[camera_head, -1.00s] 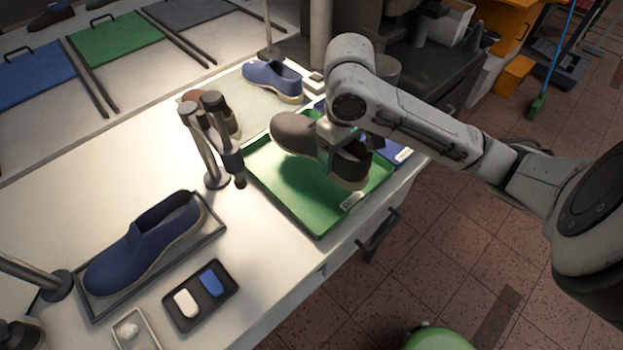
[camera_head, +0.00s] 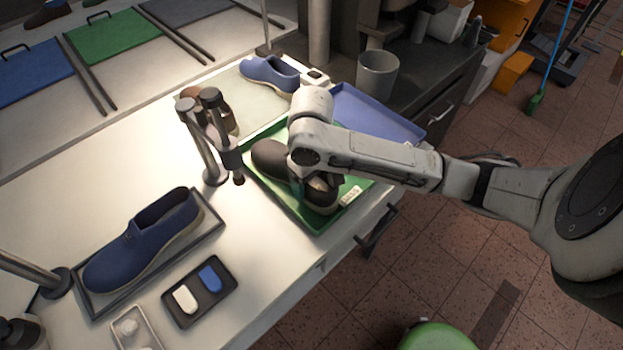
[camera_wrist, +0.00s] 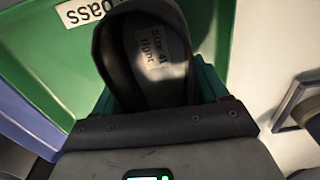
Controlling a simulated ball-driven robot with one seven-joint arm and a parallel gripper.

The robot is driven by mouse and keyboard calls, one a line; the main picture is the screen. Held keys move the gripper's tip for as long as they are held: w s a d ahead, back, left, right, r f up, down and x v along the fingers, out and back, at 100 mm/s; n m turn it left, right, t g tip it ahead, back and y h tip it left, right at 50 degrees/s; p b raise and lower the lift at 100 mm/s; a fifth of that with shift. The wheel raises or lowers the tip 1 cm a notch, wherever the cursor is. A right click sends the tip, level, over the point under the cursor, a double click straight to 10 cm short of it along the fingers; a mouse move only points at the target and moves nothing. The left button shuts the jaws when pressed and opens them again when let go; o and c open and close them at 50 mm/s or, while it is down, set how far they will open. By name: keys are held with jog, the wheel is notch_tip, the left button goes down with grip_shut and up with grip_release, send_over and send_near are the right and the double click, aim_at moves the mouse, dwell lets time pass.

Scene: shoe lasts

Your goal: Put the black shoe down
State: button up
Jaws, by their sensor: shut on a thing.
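The black shoe (camera_head: 270,158) is in the green tray (camera_head: 279,201), seen from the head camera, low over or touching its floor; I cannot tell which. My gripper (camera_head: 311,180) is shut on the shoe from above, with the arm hiding the shoe's middle. In the wrist view the shoe's opening (camera_wrist: 150,50) lies between my gripper's jaws (camera_wrist: 160,120), and its insole label reads "size 41 right".
A blue tray (camera_head: 375,112) lies just behind the green one. A blue shoe (camera_head: 140,245) stands in a dark frame at the left, and another blue shoe (camera_head: 268,73) is at the back. A lamp-like stand (camera_head: 205,150) rises close to the green tray's left side.

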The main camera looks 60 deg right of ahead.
jog(key=o, duration=1.4)
notch_tip(320, 180, up, 12)
jog(key=shift+r+p, duration=0.1)
jog(key=shift+p, duration=0.7)
